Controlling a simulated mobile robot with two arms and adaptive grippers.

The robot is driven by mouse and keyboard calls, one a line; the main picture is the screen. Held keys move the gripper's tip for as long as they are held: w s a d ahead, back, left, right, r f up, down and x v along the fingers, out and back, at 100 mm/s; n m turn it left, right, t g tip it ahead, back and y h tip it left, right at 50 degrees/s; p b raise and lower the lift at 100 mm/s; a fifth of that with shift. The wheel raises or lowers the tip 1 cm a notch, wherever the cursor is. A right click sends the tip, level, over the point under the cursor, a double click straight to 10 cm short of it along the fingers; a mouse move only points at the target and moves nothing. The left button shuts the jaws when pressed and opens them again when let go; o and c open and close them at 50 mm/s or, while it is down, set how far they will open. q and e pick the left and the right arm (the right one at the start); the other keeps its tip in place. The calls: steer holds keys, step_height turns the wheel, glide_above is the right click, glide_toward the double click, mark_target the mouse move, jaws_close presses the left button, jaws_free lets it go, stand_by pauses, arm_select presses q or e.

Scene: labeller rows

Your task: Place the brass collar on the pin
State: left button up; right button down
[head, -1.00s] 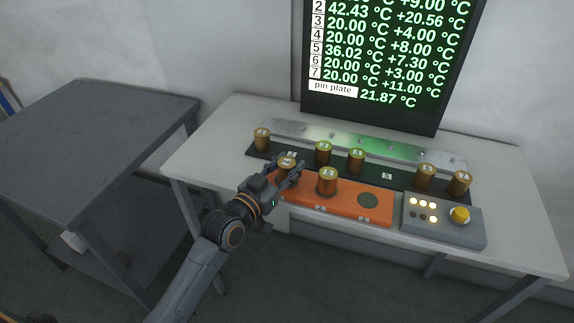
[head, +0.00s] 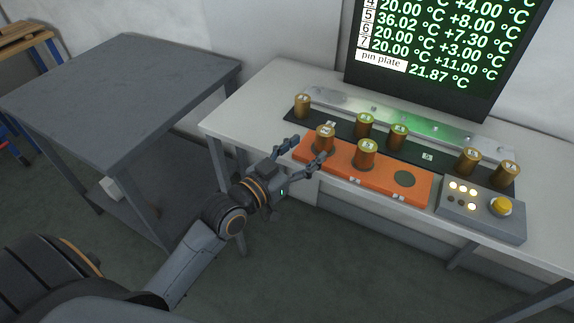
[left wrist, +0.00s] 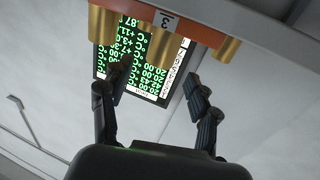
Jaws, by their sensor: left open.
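Several brass collars stand upright on the table. One brass collar (head: 325,139) is at the left end of the orange tray (head: 336,166), and another (head: 366,154) is near its middle. Others stand on the dark strip (head: 427,157) behind. A silver plate (head: 335,98) with small pins runs along the back. My left gripper (head: 308,150) is open and empty, in front and to the left of the left tray collar, its fingertips close to it. In the left wrist view its open fingers (left wrist: 158,88) show below brass collars (left wrist: 160,42). My right gripper is not in view.
A dark round spot (head: 404,178) on the tray's right is bare. A screen (head: 440,50) rises behind. A grey side table (head: 120,85) stands left with a clear top.

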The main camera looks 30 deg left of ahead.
arm_select(q)
steer(key=v, duration=0.6)
